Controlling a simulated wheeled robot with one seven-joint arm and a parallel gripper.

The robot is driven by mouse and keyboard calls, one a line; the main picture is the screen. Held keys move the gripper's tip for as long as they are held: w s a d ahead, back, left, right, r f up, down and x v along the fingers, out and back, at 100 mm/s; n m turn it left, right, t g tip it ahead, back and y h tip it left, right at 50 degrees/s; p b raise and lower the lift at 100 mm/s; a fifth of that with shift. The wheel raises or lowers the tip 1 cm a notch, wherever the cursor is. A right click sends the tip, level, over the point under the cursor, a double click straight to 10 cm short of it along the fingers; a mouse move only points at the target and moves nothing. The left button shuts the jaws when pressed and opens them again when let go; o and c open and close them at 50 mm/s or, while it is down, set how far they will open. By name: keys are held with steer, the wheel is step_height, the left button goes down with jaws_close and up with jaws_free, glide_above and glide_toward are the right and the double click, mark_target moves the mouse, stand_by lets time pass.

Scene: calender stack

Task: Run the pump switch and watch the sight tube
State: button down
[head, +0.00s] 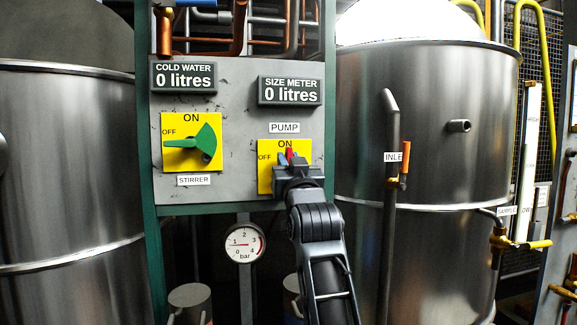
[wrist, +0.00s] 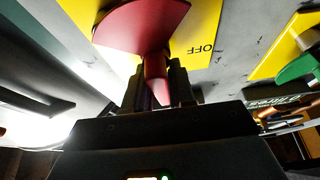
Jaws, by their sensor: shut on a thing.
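The pump switch (head: 289,152) is a red handle on a yellow plate marked ON and OFF. My gripper (head: 290,160) is shut on it and covers most of it in the head view. Its visible red tip is just under the ON mark. In the wrist view the red switch (wrist: 145,28) shows a wide fan, with its narrow end between my fingers (wrist: 162,85). A pale upright tube (head: 530,150) at the right tank looks like the sight tube. No liquid level is readable in it.
The size meter (head: 290,91) and cold water meter (head: 184,77) each read 0 litres. The green stirrer switch (head: 190,143) points to OFF. A pressure gauge (head: 244,243) hangs below the panel. Steel tanks (head: 430,130) flank it, with an inlet pipe (head: 391,200) right of my arm.

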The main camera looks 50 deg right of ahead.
steer(key=shift+f, duration=0.15)
steer(key=c, duration=1)
jaws_free()
steer(key=shift+c, duration=0.2)
steer(key=b+v, duration=0.1)
steer(key=v, duration=0.6)
steer(key=shift+s+a, duration=0.25)
steer(key=shift+s, duration=0.1)
stand_by(5.2)
